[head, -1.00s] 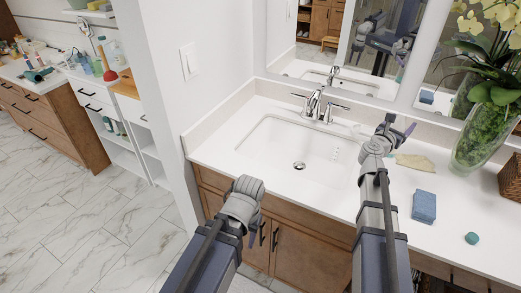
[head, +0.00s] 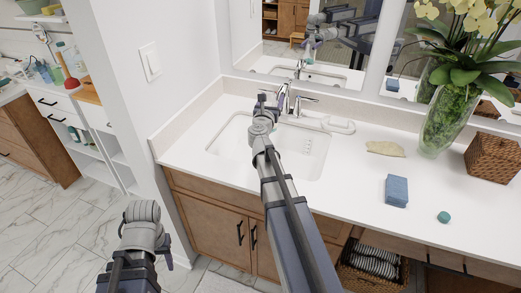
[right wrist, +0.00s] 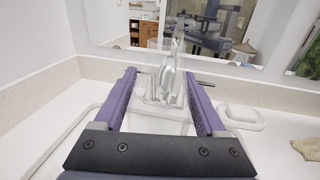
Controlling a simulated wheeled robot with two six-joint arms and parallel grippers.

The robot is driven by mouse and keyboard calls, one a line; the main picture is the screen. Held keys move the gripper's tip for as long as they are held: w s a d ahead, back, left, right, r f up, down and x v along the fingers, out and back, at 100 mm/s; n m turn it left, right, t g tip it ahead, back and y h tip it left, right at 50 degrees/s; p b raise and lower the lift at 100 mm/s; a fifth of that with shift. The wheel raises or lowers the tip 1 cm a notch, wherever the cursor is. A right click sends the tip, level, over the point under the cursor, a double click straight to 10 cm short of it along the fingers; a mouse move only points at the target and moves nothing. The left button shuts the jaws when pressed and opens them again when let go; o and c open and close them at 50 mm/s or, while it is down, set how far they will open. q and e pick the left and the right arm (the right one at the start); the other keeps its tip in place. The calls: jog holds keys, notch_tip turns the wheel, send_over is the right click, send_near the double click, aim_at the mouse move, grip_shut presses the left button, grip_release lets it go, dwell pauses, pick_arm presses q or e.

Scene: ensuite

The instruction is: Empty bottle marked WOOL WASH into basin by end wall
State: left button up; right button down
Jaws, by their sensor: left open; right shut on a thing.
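The white basin (head: 228,140) is sunk in the counter next to the end wall, with a chrome tap behind it. My right gripper (head: 268,101) is over the basin close to the tap. In the right wrist view its purple jaws are shut on a clear, see-through bottle (right wrist: 153,68), with the tap showing through and behind it. No label can be read, and I cannot tell whether any liquid is in it. My left gripper (head: 144,228) is low in front of the cabinet, open, away from the counter; its fingers are mostly hidden.
A white looped item (head: 338,126) lies right of the tap. A beige cloth (head: 385,149), blue sponge block (head: 397,190), teal ball (head: 444,217), glass vase (head: 446,125) and wicker basket (head: 491,158) stand further right. The mirror is close behind the tap. The front middle counter is clear.

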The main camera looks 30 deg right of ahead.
jog(key=s+d+f+n+t+y+b, duration=0.1)
jog(key=d+f+n+t+y+b, duration=0.1)
jog(key=f+b, duration=0.4)
jog(key=s+d+f+n+t+y+b, duration=0.1)
jog(key=d+f+n+t+y+b, duration=0.1)
jog(key=d+f+n+y+b, duration=0.2)
notch_tip(320, 180, down, 5)
jog(key=y+b, duration=0.3)
jog(key=shift+b, duration=0.3)
